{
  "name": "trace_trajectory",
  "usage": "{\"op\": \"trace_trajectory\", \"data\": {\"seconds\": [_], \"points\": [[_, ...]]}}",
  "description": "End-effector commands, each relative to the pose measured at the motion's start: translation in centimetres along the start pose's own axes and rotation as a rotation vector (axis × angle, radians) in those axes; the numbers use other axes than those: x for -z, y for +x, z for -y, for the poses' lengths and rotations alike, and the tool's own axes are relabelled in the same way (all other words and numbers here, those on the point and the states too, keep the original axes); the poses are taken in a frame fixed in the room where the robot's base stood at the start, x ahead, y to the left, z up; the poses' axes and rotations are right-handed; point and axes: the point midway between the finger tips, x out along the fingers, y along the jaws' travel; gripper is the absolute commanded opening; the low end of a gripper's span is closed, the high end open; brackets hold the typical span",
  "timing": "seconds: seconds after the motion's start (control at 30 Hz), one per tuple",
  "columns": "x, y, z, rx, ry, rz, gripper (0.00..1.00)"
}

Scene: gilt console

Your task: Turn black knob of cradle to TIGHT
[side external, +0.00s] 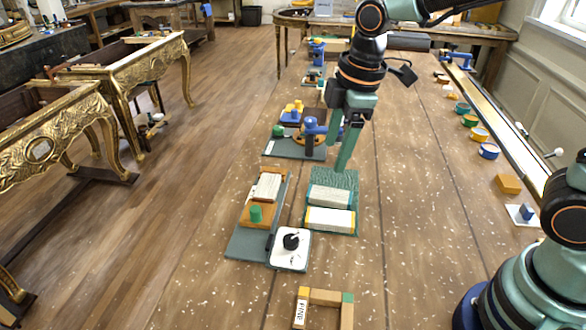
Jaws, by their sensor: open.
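The black knob (291,241) sits on a square white plate (289,260) at the front right end of a cradle. The cradle has a grey base (243,245) and an orange block (264,215) with a green knob (256,213) and a pale ribbed piece. The black knob carries a pointer mark, but any lettering on its plate is too small to read. My gripper (340,152) is open and empty, pointing down behind a green textured block with white strips (331,195). It is well behind and to the right of the black knob, apart from it.
Behind the cradle stands another grey-based fixture (296,146) with blue, yellow and green knobs. Coloured round tubs (480,134) line the right side. The bench between them is mostly clear.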

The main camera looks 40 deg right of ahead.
Motion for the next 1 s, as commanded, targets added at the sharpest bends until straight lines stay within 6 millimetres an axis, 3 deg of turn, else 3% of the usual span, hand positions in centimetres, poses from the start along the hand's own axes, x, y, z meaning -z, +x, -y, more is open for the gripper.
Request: {"op": "trace_trajectory", "data": {"seconds": [0.2,0.4,0.67,1.0], "points": [[4.7,4.7,1.4,0.114,-0.440,0.055,0.71],[6.9,7.4,2.6,0.173,-0.672,0.070,0.71],[7.0,9.2,3.1,0.188,-0.722,0.073,0.71],[6.1,15.3,4.0,0.190,-0.718,0.075,0.71]]}}
